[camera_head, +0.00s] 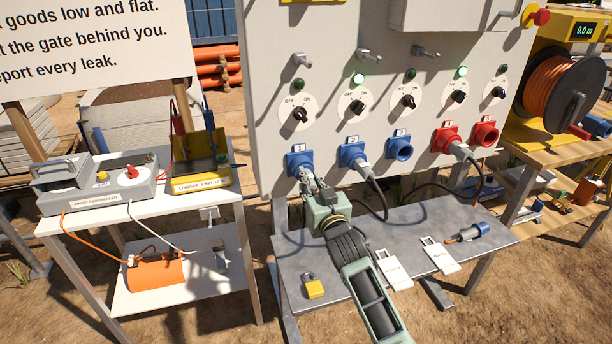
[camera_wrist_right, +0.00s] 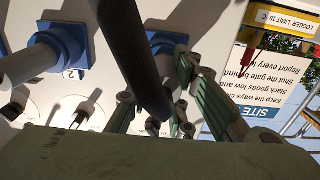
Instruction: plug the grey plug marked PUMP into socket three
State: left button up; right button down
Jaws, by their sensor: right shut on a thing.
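Socket three (camera_head: 399,148) is the third blue socket on the grey panel; its round mouth faces out and no plug is in it. My right gripper (camera_head: 310,184) is at blue socket one (camera_head: 293,163), shut on what looks like a grey plug, mostly hidden by the fingers; I cannot read a PUMP mark or tell how far it sits in. In the right wrist view the green fingers (camera_wrist_right: 170,105) are in front of a blue socket (camera_wrist_right: 166,42), with a thick dark cable (camera_wrist_right: 130,50) crossing before them. My left gripper is out of view.
Grey plugs sit in blue socket two (camera_head: 347,156) and a red socket (camera_head: 442,141), trailing black cables. Switches line the panel above.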

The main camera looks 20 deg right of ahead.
jog(key=shift+s+a+f, duration=0.15)
jog(key=shift+a, duration=0.05)
dwell(0.6)
jog(key=shift+s+p, duration=0.35)
jog(key=shift+p, duration=0.05)
jog(key=shift+s, duration=0.1)
jog(key=shift+s+d+r+p, duration=0.1)
jog(key=shift+s+p, duration=0.85)
jog(key=shift+s, duration=0.5)
jog(key=shift+s+d+r+p, duration=0.1)
jog(key=shift+s+p, duration=0.8)
jog(key=shift+s, duration=0.5)
